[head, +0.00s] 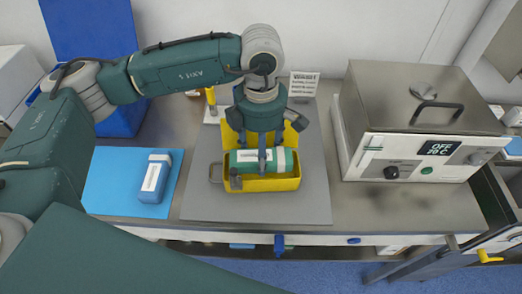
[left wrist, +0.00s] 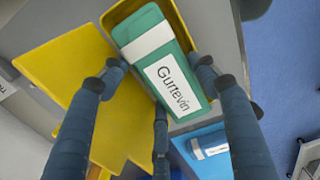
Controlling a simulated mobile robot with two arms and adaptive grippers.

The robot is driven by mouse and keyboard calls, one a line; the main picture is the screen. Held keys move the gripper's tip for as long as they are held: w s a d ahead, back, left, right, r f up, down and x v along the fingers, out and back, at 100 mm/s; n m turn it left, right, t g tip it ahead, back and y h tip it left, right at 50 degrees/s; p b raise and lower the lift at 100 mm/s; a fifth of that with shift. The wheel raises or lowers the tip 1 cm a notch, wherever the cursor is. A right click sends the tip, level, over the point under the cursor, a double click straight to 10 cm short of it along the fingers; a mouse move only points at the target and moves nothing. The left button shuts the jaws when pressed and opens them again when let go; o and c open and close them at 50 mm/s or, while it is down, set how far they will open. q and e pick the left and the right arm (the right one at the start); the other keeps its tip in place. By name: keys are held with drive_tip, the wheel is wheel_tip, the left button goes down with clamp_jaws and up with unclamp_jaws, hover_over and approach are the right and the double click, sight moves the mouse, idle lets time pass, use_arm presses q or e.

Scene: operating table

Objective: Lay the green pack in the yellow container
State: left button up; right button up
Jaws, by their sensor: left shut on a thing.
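The green pack (head: 278,162), with white bands and a label reading "Gurtevin", lies lengthwise within the open yellow container (head: 275,184) in the head view. Whether it touches the container floor I cannot tell. My left gripper (head: 262,158) comes down from above with its fingers around the pack and is shut on it. In the left wrist view the fingers (left wrist: 160,68) straddle the pack (left wrist: 165,72), and the container's yellow rim (left wrist: 110,18) shows beside it. Part of the pack is hidden by the fingers. My right gripper is not in view.
The container stands on a grey mat (head: 310,205). A blue pack (head: 155,178) lies on a blue mat (head: 105,200) to the left. A metal heater box (head: 420,125) stands to the right. A small sign (head: 303,84) stands behind. The grey mat's front is clear.

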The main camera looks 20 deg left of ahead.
use_arm(q)
drive_tip(key=o, duration=1.4)
drive_tip(key=shift+r+p, duration=2.05)
drive_tip(key=shift+r, duration=2.95)
